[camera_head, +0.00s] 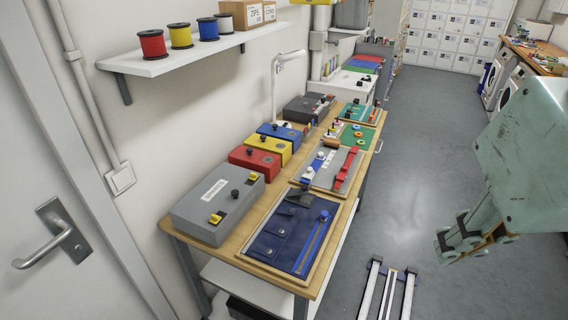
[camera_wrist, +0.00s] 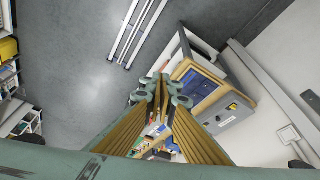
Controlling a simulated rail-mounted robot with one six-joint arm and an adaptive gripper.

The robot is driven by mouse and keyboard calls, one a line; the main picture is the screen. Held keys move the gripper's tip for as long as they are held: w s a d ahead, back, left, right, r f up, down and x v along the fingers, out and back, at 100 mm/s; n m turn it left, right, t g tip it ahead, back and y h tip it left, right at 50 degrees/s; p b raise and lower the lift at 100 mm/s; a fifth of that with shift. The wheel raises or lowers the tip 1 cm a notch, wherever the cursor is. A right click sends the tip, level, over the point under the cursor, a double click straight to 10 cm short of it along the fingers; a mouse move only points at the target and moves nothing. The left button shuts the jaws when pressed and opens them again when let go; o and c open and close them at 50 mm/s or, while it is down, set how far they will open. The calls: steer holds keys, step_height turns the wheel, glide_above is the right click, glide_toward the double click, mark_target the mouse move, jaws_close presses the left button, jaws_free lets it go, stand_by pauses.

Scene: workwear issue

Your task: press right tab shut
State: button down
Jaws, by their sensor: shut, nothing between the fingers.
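A navy fabric panel (camera_head: 268,245) lies on the wooden table nearest me. It has several dark snaps, a dark flap (camera_head: 300,197) near its far edge and a blue strip (camera_head: 312,242) along its right side. Behind it, a grey board (camera_head: 325,178) carries red straps (camera_head: 347,168) on its right side. I cannot tell which piece is the right tab, or whether it is open. My gripper (camera_head: 448,252) hangs right of the table, well apart from it. In the wrist view, its shut, empty fingers (camera_wrist: 165,88) partly hide the table.
A grey box (camera_head: 205,205) and red, yellow and blue boxes line the table's wall side. A shelf (camera_head: 165,62) with thread spools hangs above. My floor rails (camera_head: 385,292) lie right of the table. Open grey floor (camera_head: 425,130) lies beyond.

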steer(key=shift+w, duration=0.1)
stand_by(0.4)
steer(key=m+g+h+p, duration=0.3)
steer(key=m+g+p, duration=0.2)
glide_above(291, 209)
steer(key=a, duration=0.3)
step_height(291, 209, down, 21)
steer(key=shift+w+a+f, duration=0.55)
steer(key=shift+w+f, duration=0.1)
steer(key=shift+f, duration=0.1)
steer(key=shift+d+f, duration=0.1)
steer(key=shift+x, duration=6.9)
